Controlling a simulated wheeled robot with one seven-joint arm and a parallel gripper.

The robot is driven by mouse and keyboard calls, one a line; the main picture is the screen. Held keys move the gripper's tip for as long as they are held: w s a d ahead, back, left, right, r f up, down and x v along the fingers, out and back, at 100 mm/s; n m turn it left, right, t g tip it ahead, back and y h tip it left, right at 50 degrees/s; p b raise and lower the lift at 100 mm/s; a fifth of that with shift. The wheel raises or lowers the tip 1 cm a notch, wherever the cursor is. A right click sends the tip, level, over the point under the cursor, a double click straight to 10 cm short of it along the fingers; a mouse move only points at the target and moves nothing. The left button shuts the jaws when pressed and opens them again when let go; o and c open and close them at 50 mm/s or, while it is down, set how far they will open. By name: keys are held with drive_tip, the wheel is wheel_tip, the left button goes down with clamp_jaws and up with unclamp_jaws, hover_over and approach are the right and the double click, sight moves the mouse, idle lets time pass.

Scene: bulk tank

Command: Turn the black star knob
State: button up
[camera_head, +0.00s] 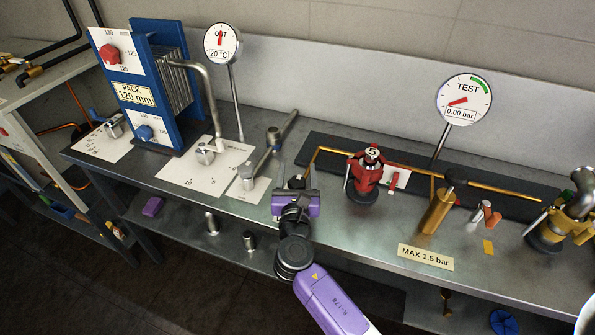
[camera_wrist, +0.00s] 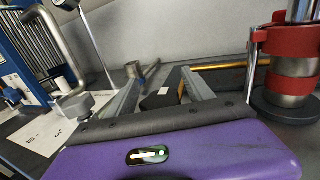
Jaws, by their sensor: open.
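My gripper (camera_head: 296,182) is over the front middle of the metal bench, its purple body towards me. In the wrist view its two grey fingers (camera_wrist: 160,76) are apart, with a dark block (camera_wrist: 157,101) bearing a small white patch seen between them. I cannot tell whether that block is a knob or part of the dark base strip. A small black knob (camera_head: 453,176) shows in the head view at the top of a brass cylinder (camera_head: 437,212), well right of my gripper. Its star shape is too small to make out. My gripper does not touch this knob.
A red valve (camera_head: 368,173) stands close to the right of my gripper; it also shows in the wrist view (camera_wrist: 292,68). A metal lever fitting (camera_head: 273,137) and a blue plate pack (camera_head: 150,118) are left. A TEST gauge (camera_head: 463,100) stands behind the brass cylinder.

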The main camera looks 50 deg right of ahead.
clamp_jaws()
